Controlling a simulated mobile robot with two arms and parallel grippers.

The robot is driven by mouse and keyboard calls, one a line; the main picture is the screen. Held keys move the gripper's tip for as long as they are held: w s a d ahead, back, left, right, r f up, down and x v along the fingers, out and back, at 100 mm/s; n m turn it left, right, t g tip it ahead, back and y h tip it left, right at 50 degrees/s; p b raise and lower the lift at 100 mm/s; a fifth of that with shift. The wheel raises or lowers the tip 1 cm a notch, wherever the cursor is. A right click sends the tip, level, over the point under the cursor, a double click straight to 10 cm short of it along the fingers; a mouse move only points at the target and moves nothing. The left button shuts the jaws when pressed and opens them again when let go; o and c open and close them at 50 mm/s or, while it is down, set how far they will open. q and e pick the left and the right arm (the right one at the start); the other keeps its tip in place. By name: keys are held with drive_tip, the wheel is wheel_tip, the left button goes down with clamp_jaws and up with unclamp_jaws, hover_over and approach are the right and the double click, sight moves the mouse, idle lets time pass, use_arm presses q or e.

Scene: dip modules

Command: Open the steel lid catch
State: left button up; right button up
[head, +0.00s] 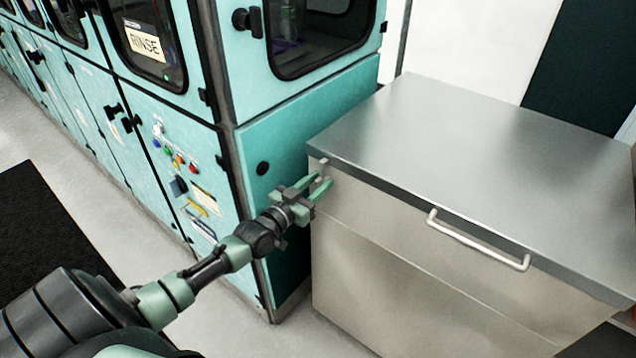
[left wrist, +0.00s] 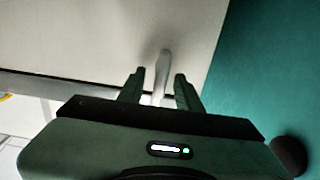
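The steel lid catch (head: 323,167) is a small upright grey piece at the front left corner of the steel cabinet, just under its lid (head: 470,150). In the left wrist view the catch (left wrist: 163,70) stands between my two fingers. My left gripper (head: 322,187) is open, with its fingertips around the catch. In the left wrist view a gap shows between the catch and each finger of the left gripper (left wrist: 159,80). The lid lies flat on the cabinet. My right gripper is not in view.
A white bar handle (head: 478,241) sits on the cabinet front. Pale floor (head: 240,320) is free in front, with a black mat (head: 50,235) at left.

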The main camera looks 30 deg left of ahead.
use_arm(q)
clamp_jaws()
idle(1.5)
